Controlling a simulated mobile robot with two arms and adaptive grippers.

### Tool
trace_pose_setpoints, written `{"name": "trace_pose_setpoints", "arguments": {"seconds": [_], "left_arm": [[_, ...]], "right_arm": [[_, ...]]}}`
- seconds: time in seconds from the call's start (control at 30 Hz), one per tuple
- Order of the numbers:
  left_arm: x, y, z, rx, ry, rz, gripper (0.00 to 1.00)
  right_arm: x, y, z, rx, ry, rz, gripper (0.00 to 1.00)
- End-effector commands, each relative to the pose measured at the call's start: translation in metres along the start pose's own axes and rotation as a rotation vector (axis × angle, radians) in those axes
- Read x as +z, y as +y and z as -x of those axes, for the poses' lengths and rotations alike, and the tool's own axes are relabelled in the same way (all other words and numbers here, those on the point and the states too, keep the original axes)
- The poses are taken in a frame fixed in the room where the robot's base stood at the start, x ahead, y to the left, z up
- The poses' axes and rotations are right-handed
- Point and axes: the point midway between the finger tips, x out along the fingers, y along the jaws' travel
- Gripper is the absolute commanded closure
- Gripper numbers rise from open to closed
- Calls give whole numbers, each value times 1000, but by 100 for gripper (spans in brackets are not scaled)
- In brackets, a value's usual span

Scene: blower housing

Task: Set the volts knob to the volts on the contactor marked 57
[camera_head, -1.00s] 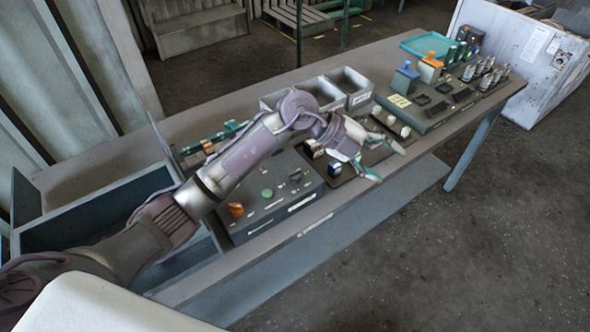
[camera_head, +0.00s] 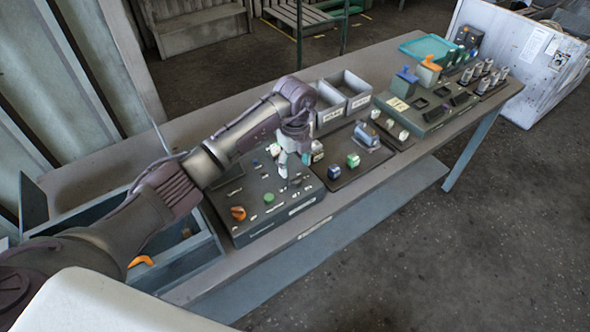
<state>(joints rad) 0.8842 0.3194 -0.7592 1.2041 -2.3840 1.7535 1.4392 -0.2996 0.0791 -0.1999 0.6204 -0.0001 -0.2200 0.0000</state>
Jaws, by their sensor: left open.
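My left gripper (camera_head: 293,166) points down over the right half of the dark control panel (camera_head: 262,226), open, with nothing seen between its fingers. The panel carries an orange knob (camera_head: 238,213), a green button (camera_head: 268,197) and several small dark controls near the gripper. I cannot tell which is the volts knob, or whether a fingertip touches one. On the dark tray to the right stand small block-like parts, perhaps contactors: a blue and white one (camera_head: 334,172), a green one (camera_head: 353,160) and one partly behind the gripper (camera_head: 317,149). Their markings are too small to read. My right gripper is not in view.
Grey bins (camera_head: 357,103) stand behind the tray. A second panel (camera_head: 437,121) with coloured parts and a teal tray (camera_head: 402,45) lie farther right. An open blue-grey box (camera_head: 205,246) is at the left end, with an orange item (camera_head: 141,261) in it.

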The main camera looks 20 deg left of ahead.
Motion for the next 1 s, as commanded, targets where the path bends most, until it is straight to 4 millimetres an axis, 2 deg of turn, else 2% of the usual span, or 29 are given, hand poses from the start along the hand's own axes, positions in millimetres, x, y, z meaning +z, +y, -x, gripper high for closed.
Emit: {"name": "trace_pose_setpoints", "arguments": {"seconds": [0.1,0.3,0.67,1.0], "left_arm": [[-1,0,-20,2,3,1,37],[0,-1,-42,-1,1,0,37],[0,-1,-49,-2,1,-1,37],[0,-1,-48,-2,1,-1,92]], "right_arm": [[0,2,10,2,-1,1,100],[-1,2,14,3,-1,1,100],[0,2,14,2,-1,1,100],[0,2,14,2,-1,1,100]]}}
